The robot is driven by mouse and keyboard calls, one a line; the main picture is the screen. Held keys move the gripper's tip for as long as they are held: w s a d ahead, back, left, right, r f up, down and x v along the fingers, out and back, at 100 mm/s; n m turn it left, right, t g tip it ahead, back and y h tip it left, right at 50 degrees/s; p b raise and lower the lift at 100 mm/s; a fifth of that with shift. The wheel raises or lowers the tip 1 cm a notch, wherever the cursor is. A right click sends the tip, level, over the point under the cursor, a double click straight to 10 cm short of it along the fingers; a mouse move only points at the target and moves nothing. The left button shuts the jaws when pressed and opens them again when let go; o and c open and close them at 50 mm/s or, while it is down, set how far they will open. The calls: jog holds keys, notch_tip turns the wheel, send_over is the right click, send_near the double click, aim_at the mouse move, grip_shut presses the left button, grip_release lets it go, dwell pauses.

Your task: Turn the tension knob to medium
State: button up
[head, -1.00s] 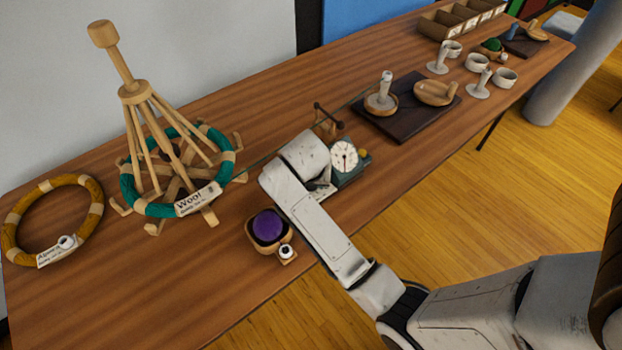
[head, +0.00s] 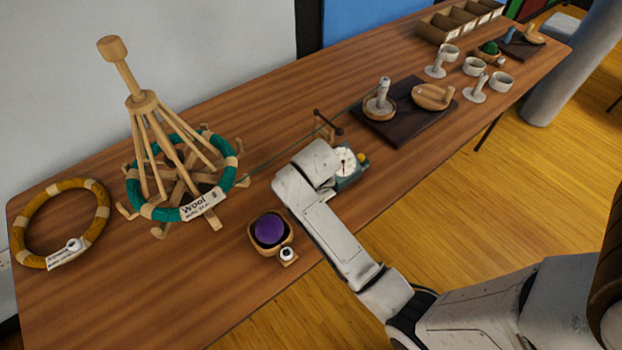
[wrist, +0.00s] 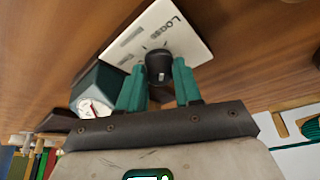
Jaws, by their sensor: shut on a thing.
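The tension knob (wrist: 157,66) is small and black, on a white plate (wrist: 188,35) printed with "Loose" and tick marks, in the wrist view. My gripper (wrist: 159,76) has its two green fingers on either side of the knob and is shut on it. The knob's pointer and exact setting are not clear. The green box with a white dial (wrist: 93,107) is beside the plate. In the head view the dial (head: 345,161) is partly covered by my arm, which hides the knob and fingers.
A wooden skein winder with a teal wool ring (head: 236,158) stands to the left. A bowl with a purple ball (head: 269,229) sits near the front edge. A thread runs from the winder toward a dark board (head: 405,131) with a spindle.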

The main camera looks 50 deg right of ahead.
jog(key=n+p, duration=0.1)
jog(key=n+y+p, duration=0.1)
jog(key=n, duration=0.1)
jog(key=n+t+p, duration=0.1)
jog(key=p, duration=0.1)
jog(key=shift+s+d+r+n, duration=0.1)
jog(key=shift+d+r+n, duration=0.05)
jog(key=shift+r+n, duration=0.15)
jog(key=shift+d+f+n+t+y+p, duration=0.15)
jog(key=shift+n+y+p, duration=0.45)
jog(key=shift+n, duration=0.5)
jog(key=shift+a+f+n+t+y+p, duration=0.15)
jog(key=shift+n+y+p, duration=0.25)
jog(key=shift+n+p, duration=0.55)
jog(key=shift+d+n, duration=0.1)
jog(key=shift+n, duration=0.15)
jog(key=o, duration=1)
jog(key=shift+r, duration=0.1)
jog(key=v, duration=1)
jog(key=shift+r+b, duration=0.3)
jog(key=shift+s, duration=0.1)
